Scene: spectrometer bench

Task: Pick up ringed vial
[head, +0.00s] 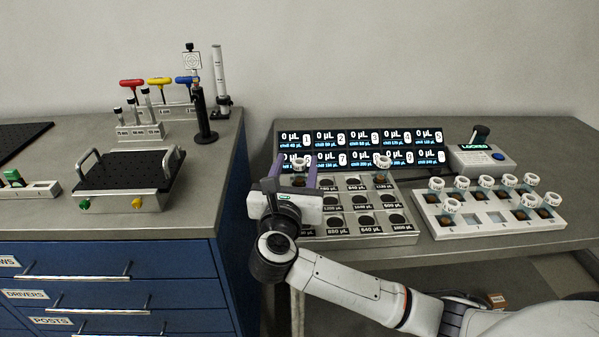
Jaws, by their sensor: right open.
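My right gripper (295,160) is open over the back left of the grey well tray (405,238), its two purple fingers pointing away from me. A vial with a white ring-like top (299,164) shows between the fingers, and I see no clear contact. A similar white-topped vial (382,161) stands at the back right of the same tray. Several more white-ringed vials stand in the white rack (480,232) on the right. Which one is the ringed vial of the task I cannot tell. The gripper body hides the tray's left side. My left gripper is out of view.
Lit volume displays (360,149) stand behind the tray. A grey device with a blue button (480,158) is at the back right. On the left bench are a black-topped plate with handles (130,180), hex drivers (160,82) and posts (203,112). A gap separates the benches.

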